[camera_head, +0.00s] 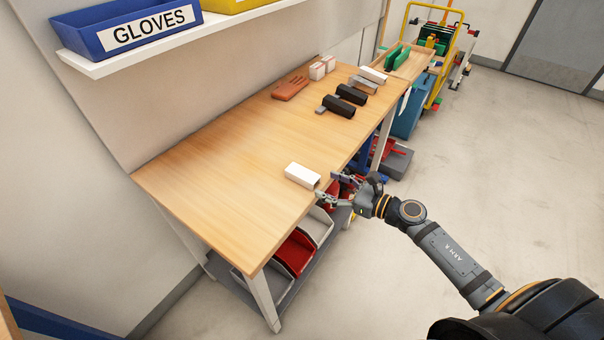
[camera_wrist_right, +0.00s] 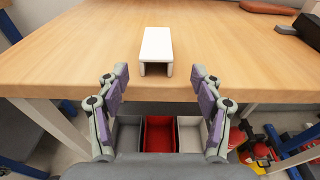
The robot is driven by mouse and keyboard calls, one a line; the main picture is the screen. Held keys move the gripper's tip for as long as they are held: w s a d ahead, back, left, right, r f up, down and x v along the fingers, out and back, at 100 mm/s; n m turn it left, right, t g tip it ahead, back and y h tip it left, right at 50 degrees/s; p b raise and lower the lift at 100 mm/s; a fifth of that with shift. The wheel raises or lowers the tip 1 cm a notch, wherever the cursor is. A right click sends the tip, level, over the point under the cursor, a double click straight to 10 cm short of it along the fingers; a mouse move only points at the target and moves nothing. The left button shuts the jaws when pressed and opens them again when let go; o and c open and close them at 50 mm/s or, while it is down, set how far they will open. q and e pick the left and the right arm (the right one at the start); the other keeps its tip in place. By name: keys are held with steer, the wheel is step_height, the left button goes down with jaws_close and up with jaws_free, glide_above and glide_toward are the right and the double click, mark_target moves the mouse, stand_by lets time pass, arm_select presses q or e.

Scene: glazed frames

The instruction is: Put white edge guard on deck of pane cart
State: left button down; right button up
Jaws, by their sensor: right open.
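A white edge guard (camera_head: 302,176), a short channel with an open end, lies on the wooden workbench (camera_head: 210,180) close to its front edge. In the right wrist view the white guard (camera_wrist_right: 157,48) is straight ahead, its open end facing me. My right gripper (camera_head: 338,187) is open and empty just off the bench edge, with its fingers (camera_wrist_right: 160,82) spread to either side of the guard's line and short of it. A yellow-framed cart (camera_head: 408,22), likely the pane cart, stands at the far end; its deck is mostly hidden. My left gripper is out of view.
Red and grey bins (camera_head: 295,253) sit on the shelf below. Open floor (camera_head: 500,150) lies to the right.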

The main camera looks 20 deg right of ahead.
mark_target(313, 179)
steer(key=shift+p+x, duration=0.3)
steer(key=shift+x, duration=0.8)
steer(key=shift+w+a, duration=0.1)
steer(key=shift+w, duration=0.05)
steer(key=shift+w+a+r, duration=0.1)
steer(key=shift+w+a, duration=0.05)
steer(key=p+x, duration=0.2)
steer(key=x, duration=0.2)
steer(key=shift+w+a, duration=0.15)
steer(key=shift+a, duration=0.25)
steer(key=shift+w, duration=0.1)
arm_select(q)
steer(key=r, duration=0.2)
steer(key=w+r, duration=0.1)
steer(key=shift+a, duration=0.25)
arm_select(e)
steer(key=shift+c, duration=0.3)
steer(key=c, duration=1)
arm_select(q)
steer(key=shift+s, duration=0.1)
arm_select(e)
steer(key=shift+c, duration=0.3)
